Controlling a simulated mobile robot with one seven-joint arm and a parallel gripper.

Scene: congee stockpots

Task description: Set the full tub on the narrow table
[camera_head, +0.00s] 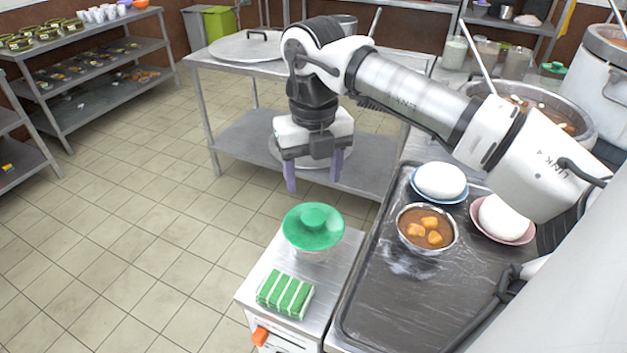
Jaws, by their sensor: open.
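A tub (312,257) with a green knobbed lid (300,235) stands upright on a narrow metal table (262,266) at the lower middle. The lid hides most of its body, so I cannot tell how full it is. My gripper (314,183) is open and empty. It points down above the tub, with its two purple-grey fingers apart and clear of the lid. Several other tubs stand on the back right counter: one with whitish contents (455,53), and one with a green lid (553,70).
A folded green-and-white cloth (284,294) lies in front of the tub. To the right, a dark tray (375,310) bears a bowl of brown stew (426,232) and two plates with white mounds. A stockpot (575,105) stands behind. The tiled floor at left is clear.

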